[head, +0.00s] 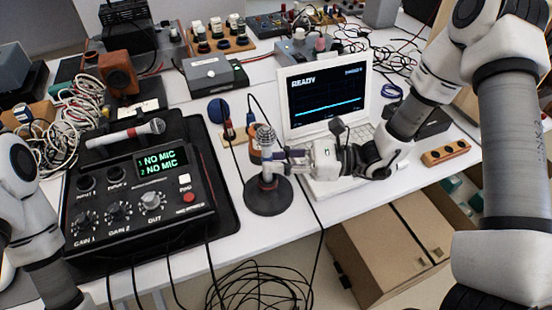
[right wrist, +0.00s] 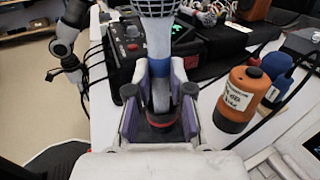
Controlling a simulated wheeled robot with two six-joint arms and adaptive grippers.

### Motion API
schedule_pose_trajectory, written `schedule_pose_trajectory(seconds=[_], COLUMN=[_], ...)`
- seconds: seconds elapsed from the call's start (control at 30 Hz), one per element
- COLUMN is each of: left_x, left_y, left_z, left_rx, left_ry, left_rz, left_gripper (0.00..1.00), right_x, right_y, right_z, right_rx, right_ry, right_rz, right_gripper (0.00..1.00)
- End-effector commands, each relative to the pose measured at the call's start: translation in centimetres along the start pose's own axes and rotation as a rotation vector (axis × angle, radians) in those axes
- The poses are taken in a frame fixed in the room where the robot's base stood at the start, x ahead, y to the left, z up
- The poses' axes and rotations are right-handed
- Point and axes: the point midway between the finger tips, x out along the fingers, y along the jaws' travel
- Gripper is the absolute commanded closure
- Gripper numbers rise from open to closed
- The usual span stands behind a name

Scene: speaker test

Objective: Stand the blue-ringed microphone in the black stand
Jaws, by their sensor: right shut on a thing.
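The blue-ringed microphone (head: 265,137) stands upright with its silver mesh head up, over the black stand (head: 268,200) with its round base.
A black mixer (head: 140,215) reading "NO MIC" carries another microphone (head: 125,133) lying down. A white laptop (head: 322,92) stands behind my right gripper. An orange bottle (right wrist: 238,97) is close to the stand. Cables run over the table's front edge.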

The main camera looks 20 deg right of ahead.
Motion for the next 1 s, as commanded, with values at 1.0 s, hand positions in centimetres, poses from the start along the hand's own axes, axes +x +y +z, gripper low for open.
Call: schedule_pose_trajectory(seconds=[1.0], left_x=[1.0], left_y=[0.0], left_z=[0.0], left_rx=[0.000], left_ry=[0.000], left_rz=[0.000], left_gripper=[0.54], right_x=[0.0], right_y=[0.0], right_z=[-1.0], right_rx=[0.000], right_ry=[0.000], right_rz=[0.000], right_gripper=[0.62])
